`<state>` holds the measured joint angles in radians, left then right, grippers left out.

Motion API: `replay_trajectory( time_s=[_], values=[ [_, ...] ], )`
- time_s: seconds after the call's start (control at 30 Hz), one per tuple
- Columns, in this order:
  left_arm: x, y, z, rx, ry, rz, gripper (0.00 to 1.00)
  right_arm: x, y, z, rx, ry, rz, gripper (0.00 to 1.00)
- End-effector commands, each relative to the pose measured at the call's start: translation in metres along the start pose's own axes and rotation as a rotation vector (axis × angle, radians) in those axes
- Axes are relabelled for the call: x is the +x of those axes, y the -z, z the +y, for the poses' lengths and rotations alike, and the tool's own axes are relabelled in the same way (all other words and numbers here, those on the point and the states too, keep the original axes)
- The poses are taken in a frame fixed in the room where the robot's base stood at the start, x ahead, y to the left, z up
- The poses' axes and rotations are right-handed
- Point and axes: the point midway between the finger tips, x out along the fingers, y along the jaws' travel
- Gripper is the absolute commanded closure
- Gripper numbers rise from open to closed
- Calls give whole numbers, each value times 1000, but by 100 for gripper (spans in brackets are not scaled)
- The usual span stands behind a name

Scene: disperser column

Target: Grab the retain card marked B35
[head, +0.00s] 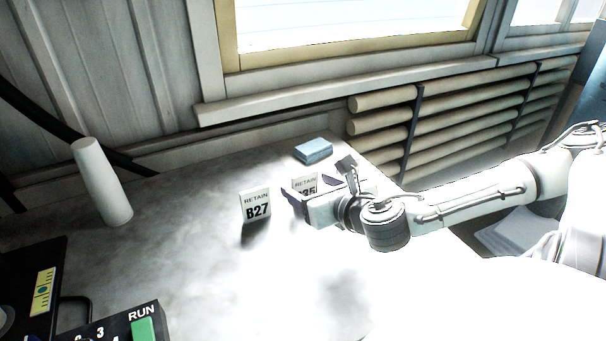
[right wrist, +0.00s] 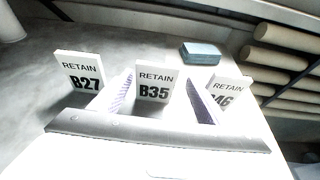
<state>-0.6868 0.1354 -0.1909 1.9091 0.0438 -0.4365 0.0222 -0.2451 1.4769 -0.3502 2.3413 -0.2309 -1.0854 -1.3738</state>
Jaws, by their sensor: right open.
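The white retain card B35 (right wrist: 155,84) stands upright on the table, with my open right gripper (right wrist: 156,100) around it in the right wrist view, one finger on each side. No contact can be made out. In the head view the B35 card (head: 306,181) is partly hidden behind my right gripper (head: 300,192). Card B27 (head: 256,206) stands to its left, and it also shows in the right wrist view (right wrist: 80,73). A third card ending in "46" (right wrist: 230,90) stands to the right, partly hidden by a finger. My left gripper is out of view.
A blue block (head: 313,150) lies behind the cards. A white cylinder (head: 102,182) stands at the left. A dark box with a green RUN button (head: 143,329) is at the front left. Stacked rolls (head: 470,110) line the wall. The table's front middle is clear but glaring.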

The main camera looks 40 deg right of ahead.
Motion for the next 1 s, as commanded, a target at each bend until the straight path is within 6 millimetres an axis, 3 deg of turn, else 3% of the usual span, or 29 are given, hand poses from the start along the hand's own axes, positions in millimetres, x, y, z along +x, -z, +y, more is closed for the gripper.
replay_trajectory(
  time_s=[0.17, 0.5, 0.8, 1.0],
  values=[
    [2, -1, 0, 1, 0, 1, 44, 10, 0, 1, 5, 2, -3, 31],
    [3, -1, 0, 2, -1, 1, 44, 50, -1, 6, 2, 0, -1, 31],
    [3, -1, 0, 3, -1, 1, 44, 53, 0, 6, -2, -1, 1, 31],
    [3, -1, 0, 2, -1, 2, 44, 53, 0, 6, -2, -1, 1, 65]
  ],
)
